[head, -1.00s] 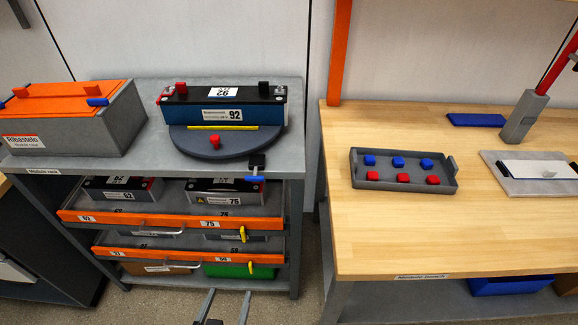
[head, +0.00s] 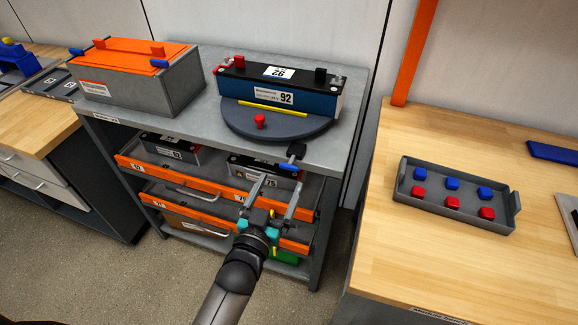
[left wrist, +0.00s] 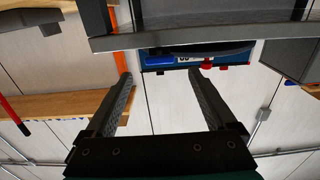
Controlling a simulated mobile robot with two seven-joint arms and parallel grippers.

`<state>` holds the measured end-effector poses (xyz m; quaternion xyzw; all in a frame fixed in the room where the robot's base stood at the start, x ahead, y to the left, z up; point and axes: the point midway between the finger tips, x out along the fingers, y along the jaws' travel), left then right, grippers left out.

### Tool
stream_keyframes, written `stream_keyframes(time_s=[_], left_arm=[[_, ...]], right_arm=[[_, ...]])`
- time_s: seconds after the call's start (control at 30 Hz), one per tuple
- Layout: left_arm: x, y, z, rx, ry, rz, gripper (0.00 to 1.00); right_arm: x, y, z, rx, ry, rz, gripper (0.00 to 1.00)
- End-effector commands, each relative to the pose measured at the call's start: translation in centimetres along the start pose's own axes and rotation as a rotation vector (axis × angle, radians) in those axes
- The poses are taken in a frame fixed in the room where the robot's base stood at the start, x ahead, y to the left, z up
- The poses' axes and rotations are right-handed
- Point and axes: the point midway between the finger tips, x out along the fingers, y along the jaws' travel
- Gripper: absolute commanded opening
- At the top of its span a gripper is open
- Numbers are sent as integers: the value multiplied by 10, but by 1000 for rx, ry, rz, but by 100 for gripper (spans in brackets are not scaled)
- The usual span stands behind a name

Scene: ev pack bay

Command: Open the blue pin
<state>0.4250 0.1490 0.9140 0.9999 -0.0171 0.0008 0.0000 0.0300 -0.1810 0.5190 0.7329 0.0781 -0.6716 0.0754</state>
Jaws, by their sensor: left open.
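In the head view the fingertips appear close to the pin, but I cannot tell the gap. My right gripper is not in view.
A blue battery pack (head: 275,87) stands on a round dark turntable (head: 275,123) with a red knob (head: 259,121). Orange-fronted drawers (head: 190,190) lie below. An orange-lidded box (head: 135,85) stands left. A tray of red and blue blocks (head: 455,209) lies on the right bench.

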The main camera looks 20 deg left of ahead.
Motion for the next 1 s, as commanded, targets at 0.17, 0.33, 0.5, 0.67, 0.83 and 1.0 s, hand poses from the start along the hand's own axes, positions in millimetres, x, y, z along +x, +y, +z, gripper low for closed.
stream_keyframes(time_s=[0.17, 0.33, 0.5, 0.67, 0.83, 1.0], left_arm=[[31, 0, 1, -1, 2, 0, 90], [54, 0, 1, 0, 1, 0, 90], [67, 0, 1, 0, -1, 0, 90], [72, 0, 1, 0, -2, -1, 90], [72, 0, 1, 0, -2, 0, 90], [72, 0, 1, 0, -2, 0, 78]], right_arm=[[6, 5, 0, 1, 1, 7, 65], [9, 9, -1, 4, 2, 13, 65], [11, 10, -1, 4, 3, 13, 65], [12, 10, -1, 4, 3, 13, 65], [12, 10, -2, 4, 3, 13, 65], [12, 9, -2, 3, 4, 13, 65]])
